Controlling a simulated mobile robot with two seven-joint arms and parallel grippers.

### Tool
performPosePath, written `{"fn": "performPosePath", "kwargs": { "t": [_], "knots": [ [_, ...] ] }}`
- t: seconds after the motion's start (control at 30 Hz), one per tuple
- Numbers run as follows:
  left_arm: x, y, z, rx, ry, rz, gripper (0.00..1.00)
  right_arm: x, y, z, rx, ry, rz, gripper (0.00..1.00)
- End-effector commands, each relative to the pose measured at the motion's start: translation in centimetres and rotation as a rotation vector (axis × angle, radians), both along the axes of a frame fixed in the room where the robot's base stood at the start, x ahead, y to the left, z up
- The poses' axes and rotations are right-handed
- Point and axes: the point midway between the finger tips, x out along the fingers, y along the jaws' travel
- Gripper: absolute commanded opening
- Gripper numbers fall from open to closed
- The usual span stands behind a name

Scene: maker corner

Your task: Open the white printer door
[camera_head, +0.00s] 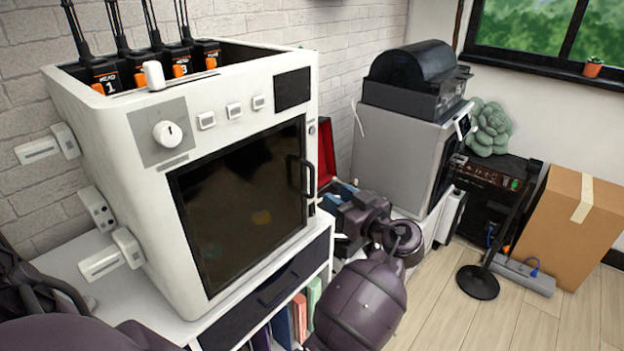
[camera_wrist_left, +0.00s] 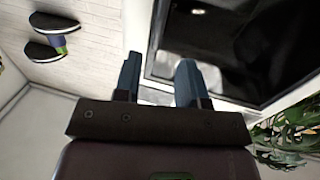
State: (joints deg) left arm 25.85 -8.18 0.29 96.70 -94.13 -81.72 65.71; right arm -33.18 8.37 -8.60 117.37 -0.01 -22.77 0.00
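The white printer (camera_head: 100,130) stands on a table at the left in the head view. Its door (camera_head: 240,200) is a dark glass panel and looks closed. A dark vertical handle (camera_head: 308,178) is on the door's right side.
A grey machine (camera_head: 400,150) stands behind my gripper, with a red box (camera_head: 326,155) nearby.

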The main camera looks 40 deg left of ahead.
Motion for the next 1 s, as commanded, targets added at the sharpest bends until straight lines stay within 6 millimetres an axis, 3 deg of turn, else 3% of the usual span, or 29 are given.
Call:
{"fn": "performPosePath", "kwargs": {
  "t": [0.3, 0.5, 1.0],
  "knots": [
    [1.5, 5.3, 0.2, 0.003, 0.0, 0.0, 0.38, 0.5, 0.0, 0.8, 0.0, -0.015, 0.002, 1.0],
    [2.2, 7.7, 0.1, 0.002, 0.0, -0.002, 0.38, 0.5, 0.0, 1.0, 0.0, -0.017, 0.001, 1.0],
    [2.5, 8.9, 0.0, 0.0, 0.002, -0.002, 0.36, 0.1, -0.1, 0.7, 0.0, -0.008, -0.002, 1.0]
  ]
}}
